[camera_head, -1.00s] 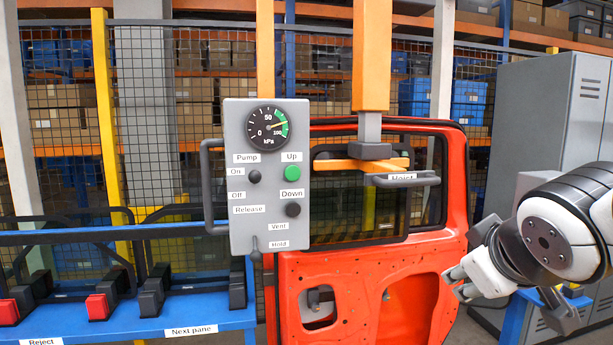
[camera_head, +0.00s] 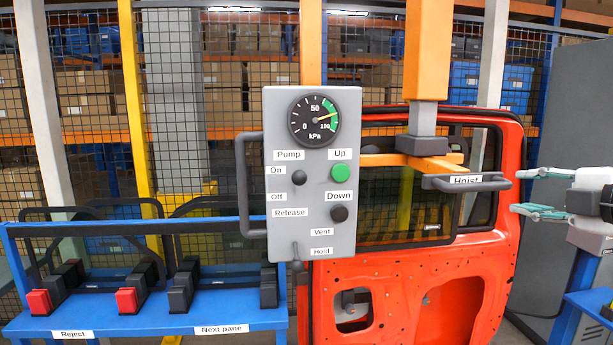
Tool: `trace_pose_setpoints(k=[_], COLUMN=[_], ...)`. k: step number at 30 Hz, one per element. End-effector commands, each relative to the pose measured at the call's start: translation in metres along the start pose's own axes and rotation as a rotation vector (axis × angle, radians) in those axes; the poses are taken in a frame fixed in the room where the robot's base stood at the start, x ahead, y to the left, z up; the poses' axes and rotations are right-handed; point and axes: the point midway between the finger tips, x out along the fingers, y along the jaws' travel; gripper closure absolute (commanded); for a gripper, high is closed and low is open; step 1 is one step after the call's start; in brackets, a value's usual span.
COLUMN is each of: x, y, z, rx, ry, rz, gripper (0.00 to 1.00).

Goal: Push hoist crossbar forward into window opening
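The hoist crossbar (camera_head: 466,182) is a dark grey bar with a "Hoist" label, below the orange hoist column (camera_head: 428,50). An orange arm (camera_head: 405,160) runs behind it, and a dark-framed glass pane (camera_head: 395,212) hangs there. The pane overlaps the window opening (camera_head: 488,140) of the red door (camera_head: 420,262); how far apart they are in depth I cannot tell. My gripper (camera_head: 538,192) is at the right, its two teal fingers spread apart and empty. The fingers point left toward the crossbar's right end, with a small gap visible between them in the picture.
A grey control box (camera_head: 312,172) with gauge, buttons and levers hangs left of the crossbar, partly covering the pane. A blue rack (camera_head: 150,318) with black and red blocks stands at left. A grey cabinet (camera_head: 575,110) stands behind my gripper.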

Motion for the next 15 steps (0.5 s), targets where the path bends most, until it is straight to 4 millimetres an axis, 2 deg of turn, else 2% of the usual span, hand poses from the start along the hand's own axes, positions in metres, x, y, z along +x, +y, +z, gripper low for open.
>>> trace_pose_setpoints(k=[9, 15], x=[0.064, 0.098], y=[-0.002, -0.001], z=[-0.001, -0.001], rx=[0.003, 0.003], ry=[0.002, 0.001], rz=[-0.001, -0.001], gripper=[0.64, 0.64])
